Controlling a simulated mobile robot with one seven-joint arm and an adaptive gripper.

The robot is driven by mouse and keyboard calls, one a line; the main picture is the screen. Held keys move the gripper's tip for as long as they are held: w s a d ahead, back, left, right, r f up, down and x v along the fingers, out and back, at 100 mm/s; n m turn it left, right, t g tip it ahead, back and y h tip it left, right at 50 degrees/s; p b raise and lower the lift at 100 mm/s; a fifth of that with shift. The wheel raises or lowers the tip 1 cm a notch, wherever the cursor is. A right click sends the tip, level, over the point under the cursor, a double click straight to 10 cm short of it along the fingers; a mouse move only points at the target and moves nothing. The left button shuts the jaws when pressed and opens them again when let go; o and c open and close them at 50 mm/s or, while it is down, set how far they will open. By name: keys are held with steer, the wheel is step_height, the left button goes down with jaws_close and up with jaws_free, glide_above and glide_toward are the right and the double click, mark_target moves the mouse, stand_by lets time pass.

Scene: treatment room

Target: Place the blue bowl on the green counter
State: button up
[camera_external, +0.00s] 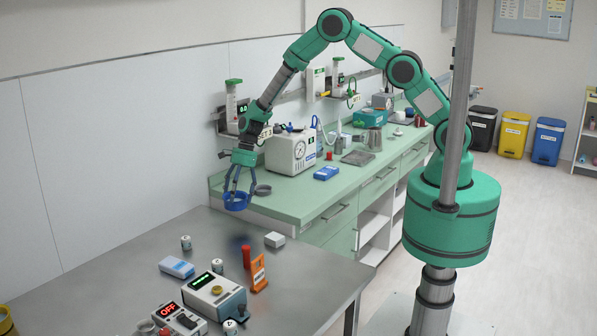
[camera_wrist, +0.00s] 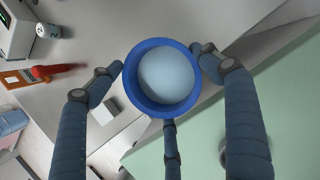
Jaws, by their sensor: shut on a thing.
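The blue bowl (camera_external: 236,201) is in the fingers of my gripper (camera_external: 238,192), held in the air near the gap between the grey metal table and the green counter (camera_external: 290,205). In the wrist view the bowl (camera_wrist: 133,85) shows from above as a blue ring with a pale blue-grey round area inside it. Three dark blue fingers of my gripper (camera_wrist: 163,90) close around its rim. The green counter (camera_wrist: 285,115) lies below and to the right of the bowl in the wrist view.
A grey metal dish (camera_external: 262,190) sits on the counter's near end, close to the bowl. A white device with a gauge (camera_external: 291,152) and a blue box (camera_external: 327,173) stand farther along. The metal table (camera_external: 130,245) holds a white block (camera_external: 275,240) and an orange stand (camera_external: 259,273).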

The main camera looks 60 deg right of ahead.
steer(key=s+d+r+n+g+h+b, duration=0.1)
steer(key=s+d+r+n+g, duration=0.2)
steer(key=d+n, duration=0.45)
steer(key=s+d+r+n+h+b, duration=0.2)
steer(key=s+d+r+n, duration=0.2)
steer(key=d, duration=0.7)
steer(key=s+d+r+n+g+h+b, duration=0.1)
steer(key=s+d+r+n+g, duration=0.2)
steer(key=d+n, duration=0.45)
steer(key=w+d+t+h+b, duration=0.1)
steer(key=w+d+b, duration=0.2)
steer(key=d, duration=0.4)
steer(key=shift+w+f+m+b, duration=0.3)
steer(key=shift+w+f+b, duration=0.1)
steer(key=shift+w, duration=0.15)
